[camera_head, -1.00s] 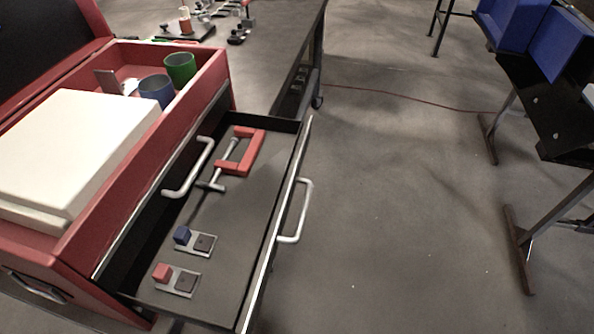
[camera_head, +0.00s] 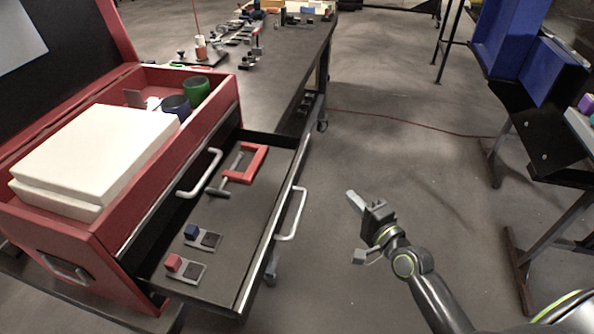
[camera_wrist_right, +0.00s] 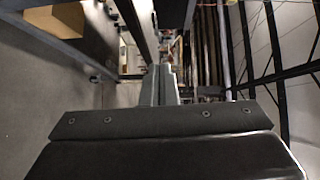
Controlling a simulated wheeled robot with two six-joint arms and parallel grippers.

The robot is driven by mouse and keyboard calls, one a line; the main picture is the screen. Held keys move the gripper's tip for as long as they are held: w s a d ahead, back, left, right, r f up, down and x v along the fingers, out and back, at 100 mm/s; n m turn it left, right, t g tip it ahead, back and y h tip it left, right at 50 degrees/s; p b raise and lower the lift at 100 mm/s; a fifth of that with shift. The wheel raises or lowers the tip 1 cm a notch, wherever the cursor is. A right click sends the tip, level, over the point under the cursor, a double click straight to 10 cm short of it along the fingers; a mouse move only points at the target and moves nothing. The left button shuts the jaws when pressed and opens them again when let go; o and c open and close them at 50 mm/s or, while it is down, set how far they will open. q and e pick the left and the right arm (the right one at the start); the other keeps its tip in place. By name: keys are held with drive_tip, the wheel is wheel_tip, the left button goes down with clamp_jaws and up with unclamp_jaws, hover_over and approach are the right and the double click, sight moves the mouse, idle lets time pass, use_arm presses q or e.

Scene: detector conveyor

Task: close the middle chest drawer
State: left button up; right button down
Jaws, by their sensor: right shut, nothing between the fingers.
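The red chest (camera_head: 85,232) stands at the left in the head view, its top tray open. One drawer (camera_head: 225,235) is pulled well out to the right, with a pale bar handle (camera_head: 291,214) on its front. A red clamp (camera_head: 244,164) and two small plates with a blue block (camera_head: 191,231) and a red block (camera_head: 173,262) lie in it. My right gripper (camera_head: 355,201) is shut and empty, to the right of the drawer handle and apart from it. Its closed fingers also show in the right wrist view (camera_wrist_right: 165,84). My left gripper is not in view.
A dark workbench (camera_head: 270,75) with small parts stands behind the chest. Blue bins (camera_head: 505,45) on a black stand are at the right. A thin red cable (camera_head: 415,127) crosses the floor.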

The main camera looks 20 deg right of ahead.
drive_tip(key=r, duration=0.2)
drive_tip(key=p, duration=0.1)
approach(304, 158)
drive_tip(key=w+d, duration=0.2)
drive_tip(key=w, duration=0.2)
drive_tip(key=shift+w+a+f+p, duration=0.15)
drive_tip(key=shift+w+a+p, duration=0.35)
drive_tip(key=shift+a, duration=0.4)
drive_tip(key=shift+w+a, duration=0.35)
drive_tip(key=shift+a, duration=0.25)
drive_tip(key=shift+d, duration=0.1)
drive_tip(key=shift+f, duration=0.1)
